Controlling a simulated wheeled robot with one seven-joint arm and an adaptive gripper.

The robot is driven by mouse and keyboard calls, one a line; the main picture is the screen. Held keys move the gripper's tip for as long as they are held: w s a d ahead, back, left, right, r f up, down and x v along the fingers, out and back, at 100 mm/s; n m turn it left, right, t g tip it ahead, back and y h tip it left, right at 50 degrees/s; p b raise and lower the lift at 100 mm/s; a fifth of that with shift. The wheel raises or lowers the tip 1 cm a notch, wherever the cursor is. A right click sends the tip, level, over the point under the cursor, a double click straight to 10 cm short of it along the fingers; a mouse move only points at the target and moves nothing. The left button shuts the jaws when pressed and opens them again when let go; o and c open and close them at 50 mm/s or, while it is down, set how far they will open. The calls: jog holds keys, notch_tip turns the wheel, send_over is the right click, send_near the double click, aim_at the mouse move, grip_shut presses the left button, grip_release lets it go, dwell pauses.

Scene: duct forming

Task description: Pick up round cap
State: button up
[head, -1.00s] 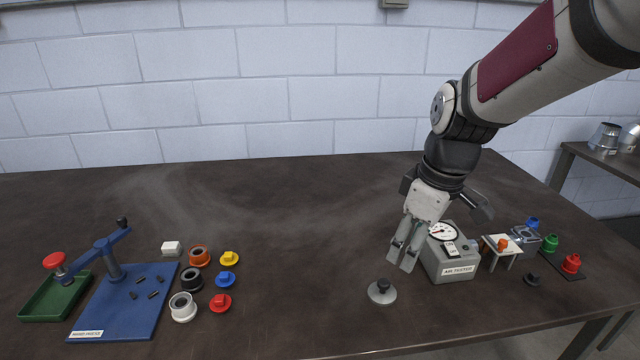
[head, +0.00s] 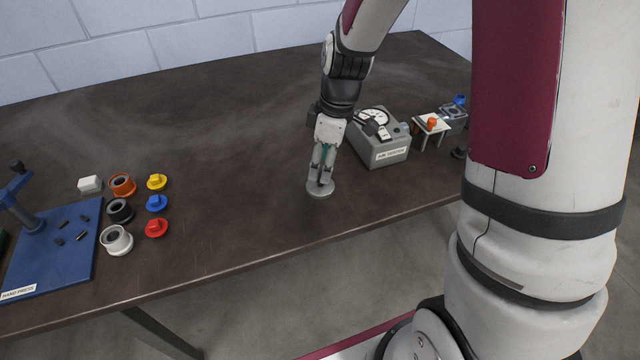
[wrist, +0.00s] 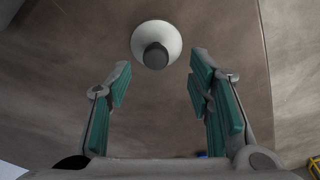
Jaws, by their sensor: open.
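The round cap is a pale grey disc (head: 320,191) with a dark knob on top, flat on the brown table near its front edge. It also shows in the wrist view (wrist: 143,38), just beyond the fingertips and centred between them. My gripper (head: 321,180) points down at the cap, its fingers overlapping the knob in the head view. In the wrist view my gripper (wrist: 160,66) is open, with green pads on both sides and nothing held.
A grey air tester (head: 385,152) with a dial stands close to the right of the cap. A small white stand (head: 433,122) is beyond it. Coloured caps, rings and a blue hand press (head: 55,250) are at the left. The middle of the table is clear.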

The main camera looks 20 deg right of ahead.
aim_at(320, 175)
jog(key=f, duration=0.5)
jog(key=shift+w+a+f, duration=0.1)
jog(key=shift+w+a, duration=0.1)
jog(key=shift+w, duration=0.2)
grip_shut()
